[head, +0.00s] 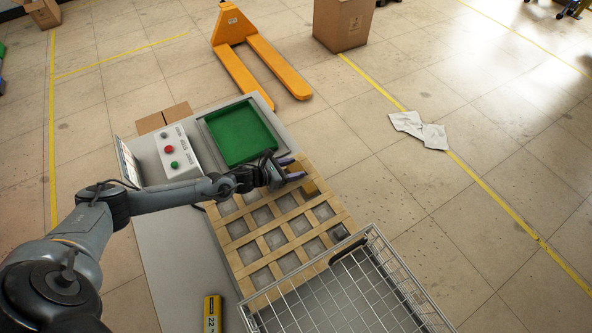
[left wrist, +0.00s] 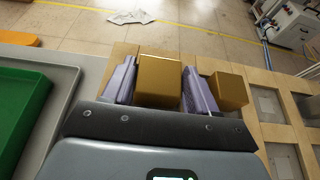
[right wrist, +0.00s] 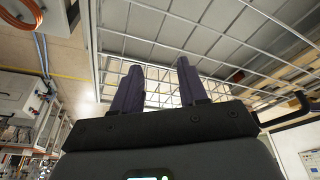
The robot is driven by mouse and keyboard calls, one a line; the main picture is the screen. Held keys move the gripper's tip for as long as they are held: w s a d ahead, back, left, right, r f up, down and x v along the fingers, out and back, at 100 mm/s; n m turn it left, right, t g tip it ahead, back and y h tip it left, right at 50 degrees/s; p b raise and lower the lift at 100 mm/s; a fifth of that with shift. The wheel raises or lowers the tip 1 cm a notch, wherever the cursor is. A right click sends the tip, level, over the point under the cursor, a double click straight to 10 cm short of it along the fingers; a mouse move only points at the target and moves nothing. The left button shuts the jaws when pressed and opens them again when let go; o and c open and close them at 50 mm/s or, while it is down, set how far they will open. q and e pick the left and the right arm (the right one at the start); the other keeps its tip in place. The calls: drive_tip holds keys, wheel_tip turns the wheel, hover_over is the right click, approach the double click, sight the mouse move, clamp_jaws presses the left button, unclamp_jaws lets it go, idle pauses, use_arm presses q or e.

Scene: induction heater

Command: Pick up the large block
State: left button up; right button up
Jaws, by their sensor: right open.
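The large block (left wrist: 158,82) is gold and sits between the two purple fingers of my left gripper (left wrist: 158,88) in the left wrist view. The fingers lie close along both its sides, and the gripper looks shut on it. In the head view my left gripper (head: 290,169) is at the far end of the wooden grid, and the large block is mostly hidden by its fingers. A smaller gold block (left wrist: 229,90) stands just right of the right finger; it also shows in the head view (head: 310,187). My right gripper (right wrist: 158,82) is open and empty near wire mesh.
A wooden grid (head: 262,232) with grey squares lies on the grey table. A green tray (head: 240,133) and a button box (head: 176,151) are at the back. A wire basket (head: 345,290) stands at the front right, and a yellow object (head: 212,314) at the front.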

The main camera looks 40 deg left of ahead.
use_arm(q)
clamp_jaws()
drive_tip(key=shift+r, duration=0.15)
drive_tip(key=shift+r, duration=0.15)
